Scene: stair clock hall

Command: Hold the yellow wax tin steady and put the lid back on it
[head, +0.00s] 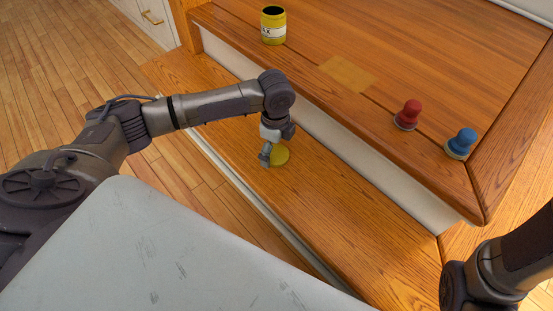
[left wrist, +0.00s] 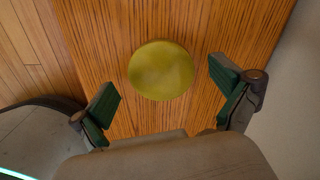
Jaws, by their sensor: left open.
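The yellow wax tin (head: 273,25) stands upright on the upper step at the back, with a white label and a dark, open-looking top. The lid (head: 281,155) is a flat yellow disc lying on the lower step; it also shows whole in the left wrist view (left wrist: 161,70). My left gripper (head: 267,156) is low over the lower step, just at the lid's left side in the head view. In the left wrist view its green-padded fingers are spread wide and empty, with the lid ahead between them. My right gripper is out of view; only part of the right arm shows at lower right.
A red knobbed piece (head: 408,114) and a blue one (head: 461,143) stand on the upper step at right. A pale tan square (head: 347,74) lies flat between them and the tin. The lower step (head: 350,225) is clear right of the lid. A white riser separates the steps.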

